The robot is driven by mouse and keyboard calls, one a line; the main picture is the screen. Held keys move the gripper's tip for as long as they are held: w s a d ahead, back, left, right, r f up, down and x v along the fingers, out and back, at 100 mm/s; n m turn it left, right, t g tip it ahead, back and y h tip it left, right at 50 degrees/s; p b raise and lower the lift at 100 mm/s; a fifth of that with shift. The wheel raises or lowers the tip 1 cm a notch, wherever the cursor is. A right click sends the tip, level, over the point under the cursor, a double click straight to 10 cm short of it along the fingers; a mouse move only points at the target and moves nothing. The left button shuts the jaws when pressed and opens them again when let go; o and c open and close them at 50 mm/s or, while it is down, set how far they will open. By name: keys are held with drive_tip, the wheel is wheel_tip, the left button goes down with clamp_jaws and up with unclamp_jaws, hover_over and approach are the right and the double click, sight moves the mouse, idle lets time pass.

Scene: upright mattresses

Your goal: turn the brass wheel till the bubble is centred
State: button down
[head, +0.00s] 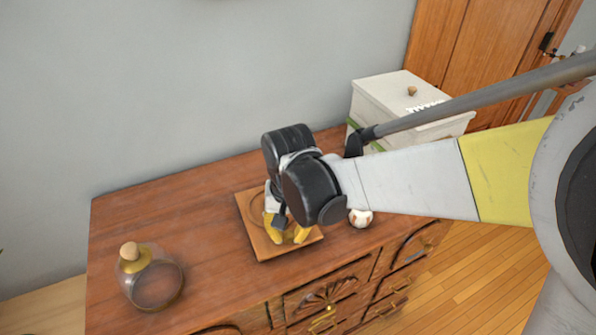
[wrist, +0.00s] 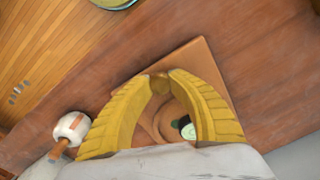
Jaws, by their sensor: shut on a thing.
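A square wooden board (head: 263,245) lies on the dresser top and also shows in the wrist view (wrist: 195,55). The brass wheel (wrist: 160,84) is a small dull-gold round piece near one corner of the board. My gripper's yellow fingers (wrist: 163,80) are shut on the wheel, one on each side. In the head view my gripper (head: 287,234) points down over the board and hides the wheel. A pale green round vial (wrist: 189,131) shows between the fingers, partly covered by one finger. I cannot tell where its bubble sits.
A small white and brown object (head: 360,217) stands close beside the board. A glass jar with a cork (head: 150,280) stands at the dresser's left. A white box with a knob (head: 400,110) is behind on the right. The dresser top (head: 170,205) behind the jar is clear.

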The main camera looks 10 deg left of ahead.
sight(290, 236)
drive_tip(key=m, duration=0.4)
drive_tip(key=shift+m, duration=1.9)
drive_tip(key=c, duration=1.4)
unclamp_jaws()
drive_tip(key=shift+r, duration=0.1)
wheel_tip(290, 236, up, 12)
drive_tip(key=shift+s+d+f, duration=0.1)
drive_tip(key=shift+s+d, duration=0.05)
